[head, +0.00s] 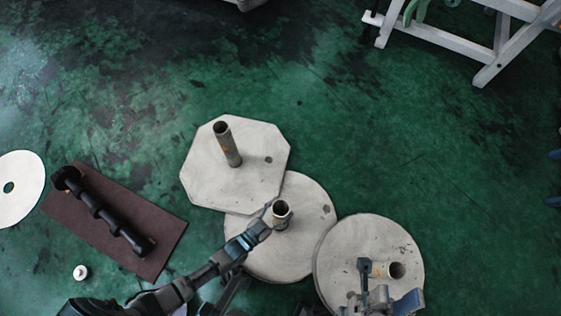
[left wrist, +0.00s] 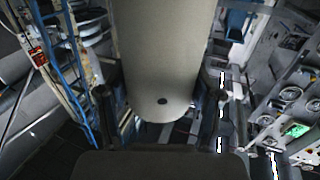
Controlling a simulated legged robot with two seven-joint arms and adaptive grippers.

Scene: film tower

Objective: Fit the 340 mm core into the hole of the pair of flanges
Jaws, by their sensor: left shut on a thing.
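Three pale flat plates lie on the floor in the head view, each with an upright tube. One is an octagonal plate (head: 205,180) with a tall tube (head: 228,145). A round plate (head: 310,200) overlaps its lower edge and has a core (head: 281,213) standing over it. My left gripper (head: 268,218) is shut on this core; it fills the middle of the left wrist view (left wrist: 160,60). Whether the core's foot is in a hole is hidden. A second round plate (head: 340,245) at right bears a tube (head: 396,270). My right gripper (head: 376,288) is beside that tube; its jaws are unclear.
At left, a dark brown mat (head: 172,243) bears a black bar with collars (head: 105,215). A white disc (head: 25,170) lies beyond it and a small white cap (head: 80,272) below. A white frame (head: 450,57) stands at upper right. The green floor between is clear.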

